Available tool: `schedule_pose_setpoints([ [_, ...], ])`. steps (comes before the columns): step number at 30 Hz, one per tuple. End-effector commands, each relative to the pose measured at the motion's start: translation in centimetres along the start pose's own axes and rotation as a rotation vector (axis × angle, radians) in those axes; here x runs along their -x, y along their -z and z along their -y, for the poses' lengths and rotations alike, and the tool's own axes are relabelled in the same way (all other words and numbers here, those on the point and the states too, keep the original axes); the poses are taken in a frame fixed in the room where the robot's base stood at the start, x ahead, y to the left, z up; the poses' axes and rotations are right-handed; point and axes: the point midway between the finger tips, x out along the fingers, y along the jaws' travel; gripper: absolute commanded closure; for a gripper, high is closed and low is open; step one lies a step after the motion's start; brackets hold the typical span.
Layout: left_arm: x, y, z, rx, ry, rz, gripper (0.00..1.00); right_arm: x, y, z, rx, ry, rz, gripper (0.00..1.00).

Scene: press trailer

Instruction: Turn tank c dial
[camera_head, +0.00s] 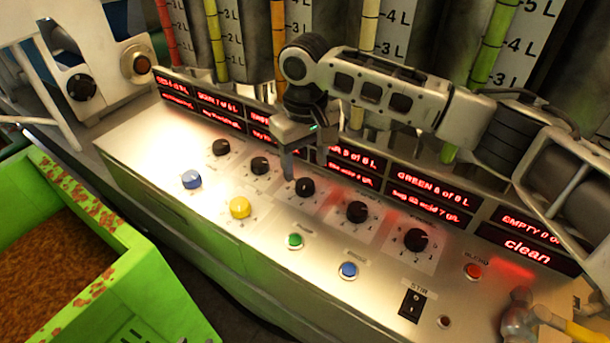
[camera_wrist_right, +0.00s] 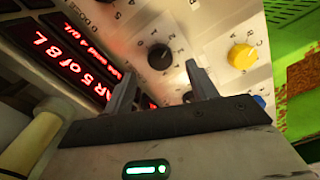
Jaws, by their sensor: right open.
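A row of black dials runs along the sloped metal panel (camera_head: 325,262). I cannot read their tank letters; the third from the left is a black dial (camera_head: 305,187), just right of and below my right gripper (camera_head: 290,163) in the head view. In the right wrist view my right gripper (camera_wrist_right: 157,85) is open and empty. A black dial (camera_wrist_right: 160,57) shows beyond the gap between its fingertips, apart from them. Another black dial (camera_wrist_right: 187,97) is partly hidden by the gripper. My left gripper is not in view.
Red-lit displays (camera_head: 432,188) and upright gauge tubes (camera_head: 279,45) stand behind. A green bin (camera_head: 160,290) is at the lower left.

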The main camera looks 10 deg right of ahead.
Motion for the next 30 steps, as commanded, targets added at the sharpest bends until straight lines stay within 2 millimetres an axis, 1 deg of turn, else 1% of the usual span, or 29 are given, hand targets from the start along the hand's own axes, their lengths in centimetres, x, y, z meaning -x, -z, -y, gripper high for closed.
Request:
schedule_pose_setpoints([
  [1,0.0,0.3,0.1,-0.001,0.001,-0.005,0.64,-1.0,-0.1,0.0,-0.001,0.000,0.003,0.42],
  [3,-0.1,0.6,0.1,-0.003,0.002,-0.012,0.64,-2.2,0.0,0.0,0.000,-0.001,0.002,0.42],
  [6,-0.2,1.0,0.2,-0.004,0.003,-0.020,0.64,-3.6,0.0,0.0,0.000,-0.001,0.002,0.42],
  [9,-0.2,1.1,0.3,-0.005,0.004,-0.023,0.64,-4.4,0.0,0.0,0.001,0.000,0.000,0.42],
  [13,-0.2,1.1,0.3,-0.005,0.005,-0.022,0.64,-4.9,0.0,0.0,0.001,0.000,-0.001,0.42],
  [20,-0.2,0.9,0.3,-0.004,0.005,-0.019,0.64,-5.0,0.0,0.0,0.001,0.000,-0.001,0.42],
  [21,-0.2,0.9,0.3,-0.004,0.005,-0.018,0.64,-5.0,0.0,0.0,0.001,0.000,-0.001,0.48],
  [23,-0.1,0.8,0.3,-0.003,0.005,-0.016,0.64,-5.0,0.0,0.0,0.001,0.000,-0.001,0.65],
  [24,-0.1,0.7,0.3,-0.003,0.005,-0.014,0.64,-5.0,0.0,0.0,0.001,0.000,-0.001,0.76],
  [25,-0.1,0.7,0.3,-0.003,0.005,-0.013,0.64,-5.0,0.0,0.0,0.001,0.000,-0.001,0.84],
  [26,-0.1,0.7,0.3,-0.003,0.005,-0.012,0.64,-5.0,0.0,0.0,0.001,0.000,-0.001,0.87],
  [30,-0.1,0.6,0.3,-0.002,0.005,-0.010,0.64,-4.9,0.0,0.0,0.000,0.000,-0.001,0.87],
])
